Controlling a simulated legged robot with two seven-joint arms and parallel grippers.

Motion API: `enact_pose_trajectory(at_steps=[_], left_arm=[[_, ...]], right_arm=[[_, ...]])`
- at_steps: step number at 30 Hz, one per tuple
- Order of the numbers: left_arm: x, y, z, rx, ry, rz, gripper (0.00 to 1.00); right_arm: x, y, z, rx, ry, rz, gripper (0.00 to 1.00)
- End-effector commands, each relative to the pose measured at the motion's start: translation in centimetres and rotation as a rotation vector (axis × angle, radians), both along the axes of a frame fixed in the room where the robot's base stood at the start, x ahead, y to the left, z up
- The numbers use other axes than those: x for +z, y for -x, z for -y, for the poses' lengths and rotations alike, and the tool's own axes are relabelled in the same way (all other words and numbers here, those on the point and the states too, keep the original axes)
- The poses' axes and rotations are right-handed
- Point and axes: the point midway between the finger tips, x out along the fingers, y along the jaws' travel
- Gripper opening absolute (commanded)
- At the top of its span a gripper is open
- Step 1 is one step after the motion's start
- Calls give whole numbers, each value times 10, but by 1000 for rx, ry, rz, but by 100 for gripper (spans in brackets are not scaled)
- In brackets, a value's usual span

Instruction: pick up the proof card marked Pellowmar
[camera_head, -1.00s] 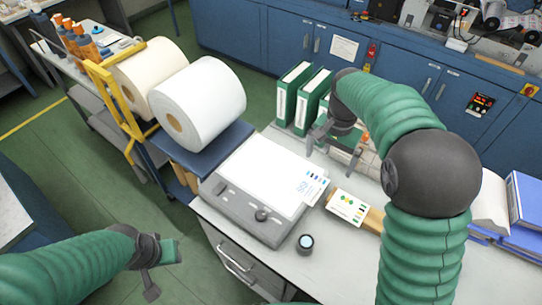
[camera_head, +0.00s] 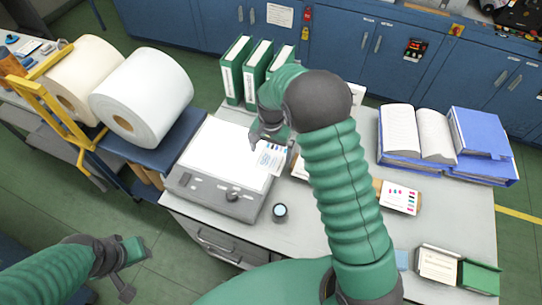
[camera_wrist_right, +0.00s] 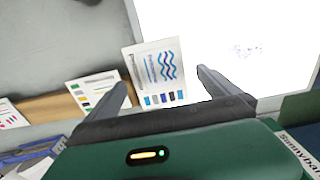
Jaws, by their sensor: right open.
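The card with blue waves and a row of colour patches (camera_head: 271,158) is at the right edge of the light box (camera_head: 183,181). In the right wrist view this card (camera_wrist_right: 158,67) shows between my fingers. Its small print seems to begin with P, but is too blurred to read surely. My right gripper (camera_head: 272,143) is open and empty, just above and behind the card; its spread fingers also show in the wrist view (camera_wrist_right: 162,82). My left gripper (camera_head: 130,268) is open and empty, away from the bench at lower left.
A second card (camera_wrist_right: 95,92) and a card with pink marks (camera_head: 400,198) sit along a wooden strip. Green binders (camera_head: 238,72) stand behind; an open book (camera_head: 415,135) and blue binders (camera_head: 482,135) lie right.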

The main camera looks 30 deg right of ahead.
Motion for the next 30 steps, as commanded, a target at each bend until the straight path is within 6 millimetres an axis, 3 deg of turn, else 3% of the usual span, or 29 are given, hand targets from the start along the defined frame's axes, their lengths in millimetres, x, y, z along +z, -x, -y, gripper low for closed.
enact_pose_trajectory(at_steps=[3, 9, 22, 30], left_arm=[[2, 0, 0, 0, 0, 0, 36], [2, 0, 0, 0, 0, -1, 36], [1, 0, 0, 0, 0, 0, 36], [1, 0, 0, 0, 0, 0, 36]], right_arm=[[-14, 0, 2, -2, 1, -2, 100], [-17, -1, 3, -2, 0, 0, 100], [-16, 0, 2, -2, 1, -2, 45], [-15, 0, 2, -1, 0, -1, 43]])
